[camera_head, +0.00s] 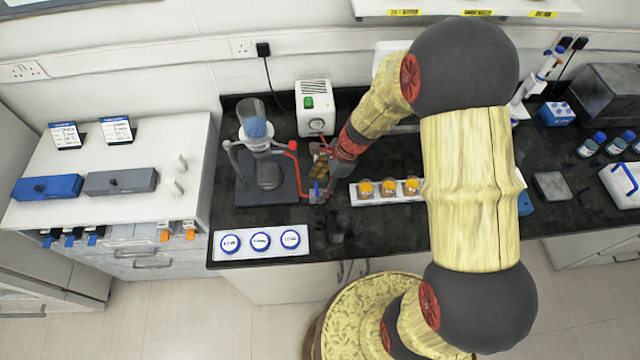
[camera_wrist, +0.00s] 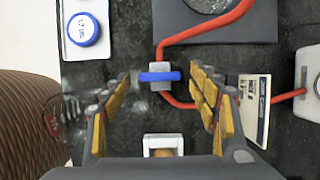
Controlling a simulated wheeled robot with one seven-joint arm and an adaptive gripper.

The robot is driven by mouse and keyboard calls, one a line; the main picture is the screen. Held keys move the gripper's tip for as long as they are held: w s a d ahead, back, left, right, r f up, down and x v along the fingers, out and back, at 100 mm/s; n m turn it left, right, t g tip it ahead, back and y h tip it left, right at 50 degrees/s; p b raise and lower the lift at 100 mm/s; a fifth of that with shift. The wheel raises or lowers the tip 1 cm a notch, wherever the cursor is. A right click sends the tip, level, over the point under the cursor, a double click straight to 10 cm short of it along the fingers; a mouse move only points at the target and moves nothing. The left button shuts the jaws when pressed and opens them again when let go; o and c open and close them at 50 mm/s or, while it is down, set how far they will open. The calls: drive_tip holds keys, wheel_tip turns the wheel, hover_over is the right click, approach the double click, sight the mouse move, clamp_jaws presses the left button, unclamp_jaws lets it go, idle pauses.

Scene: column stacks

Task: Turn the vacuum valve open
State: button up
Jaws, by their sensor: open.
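The vacuum valve shows in the wrist view as a grey block (camera_wrist: 161,86) with a blue bar handle (camera_wrist: 160,76) across it. Red tubing (camera_wrist: 211,29) joins the block at its upper and lower ends. The handle lies crosswise to the block, left to right in that view. My gripper (camera_wrist: 160,84) is open, its yellow-padded fingers on either side of the handle with gaps on both sides; no contact shows. In the head view my gripper (camera_head: 320,172) is over the blue handle (camera_head: 317,188), partly hiding the valve.
A glass filter assembly (camera_head: 256,140) on a dark base stands left of the valve. A white pump (camera_head: 314,108) stands behind it. A white tray with blue-lidded dishes (camera_head: 260,241) is in front; a rack of orange-topped jars (camera_head: 388,188) is to the right. A card (camera_wrist: 257,106) lies near the right finger.

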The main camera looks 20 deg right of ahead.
drive_tip(key=c, duration=0.4)
drive_tip(key=c, duration=0.7)
drive_tip(key=shift+c, duration=0.4)
drive_tip(key=shift+n, duration=0.4)
drive_tip(key=n, duration=0.1)
drive_tip(key=n+g+p, duration=0.1)
drive_tip(key=n, duration=0.1)
drive_tip(key=shift+w+r+n+g+p, duration=0.1)
drive_tip(key=shift+w+n+g+p, duration=0.2)
drive_tip(key=shift+n+g, duration=0.1)
drive_tip(key=n, duration=0.2)
drive_tip(key=n+g+p, duration=0.1)
drive_tip(key=n, duration=0.1)
drive_tip(key=shift+w+a+g+h, duration=0.15)
drive_tip(key=shift+g+h, duration=0.15)
drive_tip(key=n, duration=0.2)
drive_tip(key=n+g+h, duration=0.1)
drive_tip(key=n, duration=0.2)
drive_tip(key=shift+w+a, duration=0.15)
drive_tip(key=n+h, duration=0.1)
drive_tip(key=n, duration=0.3)
drive_tip(key=shift+w+a+g+h+p, duration=0.1)
drive_tip(key=shift+a+g+h+p, duration=0.05)
drive_tip(key=shift+g+h+p, duration=0.2)
drive_tip(key=shift+n, duration=0.3)
